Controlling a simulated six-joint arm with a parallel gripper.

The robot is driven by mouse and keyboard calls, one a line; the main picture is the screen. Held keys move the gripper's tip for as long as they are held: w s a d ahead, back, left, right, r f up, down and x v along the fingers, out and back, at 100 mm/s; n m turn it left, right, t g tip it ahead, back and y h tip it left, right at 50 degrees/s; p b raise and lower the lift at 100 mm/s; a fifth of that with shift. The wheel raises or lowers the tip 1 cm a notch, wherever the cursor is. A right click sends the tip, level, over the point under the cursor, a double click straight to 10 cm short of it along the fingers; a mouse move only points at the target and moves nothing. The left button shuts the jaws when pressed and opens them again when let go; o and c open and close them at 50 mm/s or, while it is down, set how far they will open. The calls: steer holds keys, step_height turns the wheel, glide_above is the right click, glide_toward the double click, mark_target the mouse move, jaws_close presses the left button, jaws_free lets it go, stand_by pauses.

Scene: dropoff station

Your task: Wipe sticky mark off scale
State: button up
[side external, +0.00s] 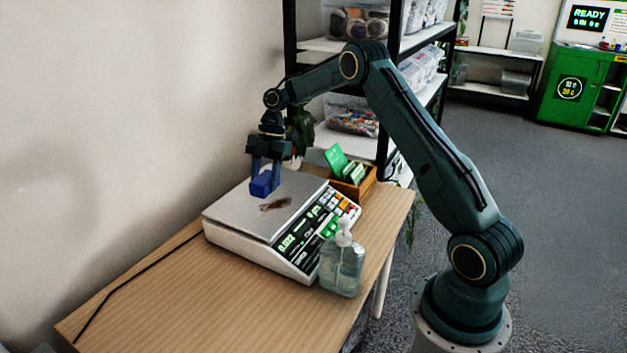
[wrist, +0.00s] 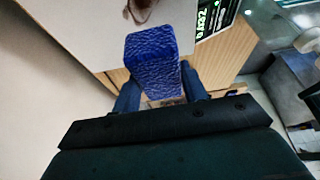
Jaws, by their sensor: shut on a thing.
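My gripper (side external: 266,172) is shut on a blue sponge (side external: 264,184), low over the far side of the scale's plate. I cannot tell whether the sponge touches the plate. The scale (side external: 238,205) is white with a flat grey plate and a lit display and key panel on its front right. A brown sticky mark (side external: 276,204) lies on the plate, just to the right of and below the sponge. In the wrist view the textured blue sponge (wrist: 152,62) sits between my fingertips (wrist: 160,88). The brown mark (wrist: 139,9) is beyond it at the top edge, partly cut off.
A clear pump bottle (side external: 342,265) stands at the scale's front right corner. A wooden box with green cards (side external: 354,184) and a plant (side external: 300,130) are behind the scale. A black cable runs along the wall side. The wooden table (side external: 230,310) is clear in front.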

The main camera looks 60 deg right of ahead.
steer(key=shift+w+a+r, duration=0.1)
steer(key=shift+a, duration=0.2)
